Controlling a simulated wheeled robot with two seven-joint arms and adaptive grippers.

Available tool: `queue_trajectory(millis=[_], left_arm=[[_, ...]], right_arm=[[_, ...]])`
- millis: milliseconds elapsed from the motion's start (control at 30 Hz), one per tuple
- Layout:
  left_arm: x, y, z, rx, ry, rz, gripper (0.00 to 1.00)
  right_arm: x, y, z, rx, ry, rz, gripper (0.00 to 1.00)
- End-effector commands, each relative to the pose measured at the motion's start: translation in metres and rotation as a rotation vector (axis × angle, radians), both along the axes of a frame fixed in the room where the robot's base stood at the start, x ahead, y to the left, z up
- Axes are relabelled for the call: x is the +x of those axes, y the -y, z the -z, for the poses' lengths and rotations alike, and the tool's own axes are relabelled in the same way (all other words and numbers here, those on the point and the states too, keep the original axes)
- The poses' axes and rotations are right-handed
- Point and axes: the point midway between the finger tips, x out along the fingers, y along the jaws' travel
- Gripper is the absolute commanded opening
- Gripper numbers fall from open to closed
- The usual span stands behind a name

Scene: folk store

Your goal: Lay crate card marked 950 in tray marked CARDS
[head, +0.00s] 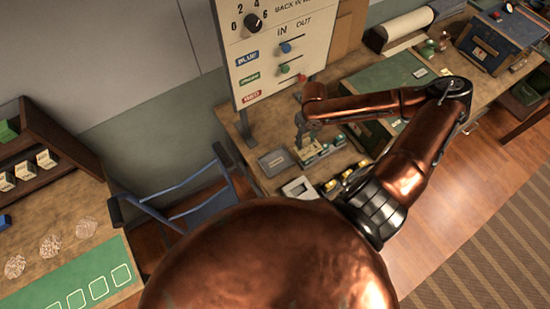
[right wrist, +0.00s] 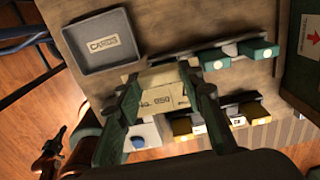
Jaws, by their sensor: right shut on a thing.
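My right gripper (head: 303,143) is over the table and shut on a pale card (right wrist: 160,98). The wrist view shows "No. 950" on the card, upside down between the two fingers (right wrist: 162,85). The grey tray (head: 273,172) lies just left of the gripper in the head view. In the wrist view the tray (right wrist: 78,57) is at the upper left, with a "CARDS" label inside. The tray looks empty apart from that label. The card is beside the tray, not over it. My left gripper is not in view.
Green blocks (right wrist: 257,49) stand in a rack right of the card in the wrist view. A row of yellow and dark items (head: 348,181) and a white holder (head: 298,188) are nearby. A signboard (head: 275,50) rises behind the table. A blue chair (head: 190,200) stands to the left.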

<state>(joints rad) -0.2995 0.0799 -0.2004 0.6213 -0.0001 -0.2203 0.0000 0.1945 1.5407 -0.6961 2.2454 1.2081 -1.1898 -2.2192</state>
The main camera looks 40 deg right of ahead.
Motion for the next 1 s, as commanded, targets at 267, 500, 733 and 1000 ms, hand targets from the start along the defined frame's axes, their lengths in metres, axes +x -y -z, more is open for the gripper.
queue_trajectory(millis=[267,500,733,1000], left_arm=[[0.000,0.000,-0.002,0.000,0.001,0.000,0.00],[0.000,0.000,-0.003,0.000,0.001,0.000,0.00],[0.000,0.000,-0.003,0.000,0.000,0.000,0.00],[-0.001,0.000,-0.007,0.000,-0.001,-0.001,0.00]], right_arm=[[0.037,-0.049,0.025,0.007,0.002,-0.001,0.23],[0.062,-0.081,0.064,0.004,-0.001,0.002,0.23],[0.074,-0.094,0.086,0.000,0.000,0.002,0.23],[0.077,-0.099,0.115,0.000,-0.001,0.003,0.23]])
